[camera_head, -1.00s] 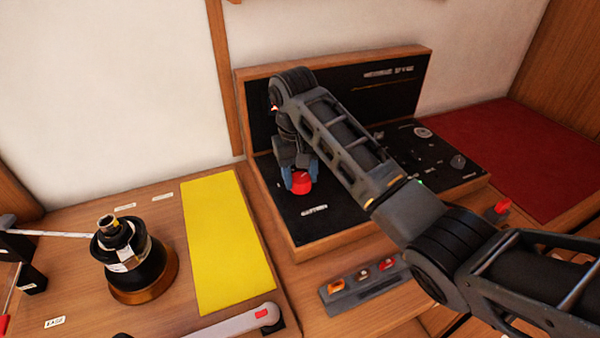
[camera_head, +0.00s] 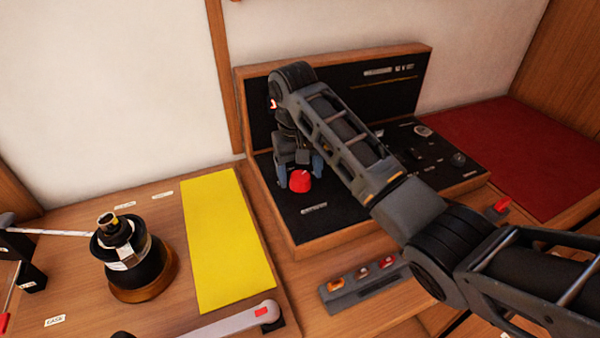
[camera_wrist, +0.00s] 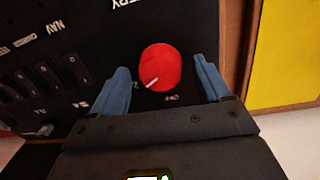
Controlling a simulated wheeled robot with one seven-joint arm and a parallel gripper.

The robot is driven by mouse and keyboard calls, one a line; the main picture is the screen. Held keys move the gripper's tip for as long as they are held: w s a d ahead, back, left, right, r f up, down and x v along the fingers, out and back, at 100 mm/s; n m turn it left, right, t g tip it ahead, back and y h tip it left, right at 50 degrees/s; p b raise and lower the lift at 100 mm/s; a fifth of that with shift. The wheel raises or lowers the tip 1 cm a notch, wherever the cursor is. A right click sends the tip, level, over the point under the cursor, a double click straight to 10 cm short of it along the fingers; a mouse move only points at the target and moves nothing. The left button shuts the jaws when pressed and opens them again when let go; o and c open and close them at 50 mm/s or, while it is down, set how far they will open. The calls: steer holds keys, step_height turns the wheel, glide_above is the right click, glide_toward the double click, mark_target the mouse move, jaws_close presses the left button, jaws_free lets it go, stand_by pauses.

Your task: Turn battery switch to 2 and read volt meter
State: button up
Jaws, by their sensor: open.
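The battery switch is a round red knob (camera_head: 299,181) on the black panel (camera_head: 340,212) in the wooden frame. In the wrist view the red knob (camera_wrist: 160,67) has a white pointer line aimed to the lower left, close to a small label that looks like a 2. My gripper (camera_head: 300,175) is over the knob; in the wrist view its blue fingers (camera_wrist: 165,88) stand open, one on each side, with a gap to the knob. I cannot make out a volt meter reading; my arm hides part of the panel.
A row of switches (camera_wrist: 38,85) lies left of the knob in the wrist view. A yellow mat (camera_head: 225,240) and a black winch (camera_head: 125,255) are at the left. A grey block with small switches (camera_head: 363,280) sits in front. A red cushion (camera_head: 520,155) is at the right.

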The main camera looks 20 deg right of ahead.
mark_target(298, 177)
step_height(298, 177, up, 6)
steer(key=shift+w+a+r, duration=0.1)
steer(key=shift+a, duration=0.05)
steer(key=shift+r, duration=0.5)
stand_by(0.5)
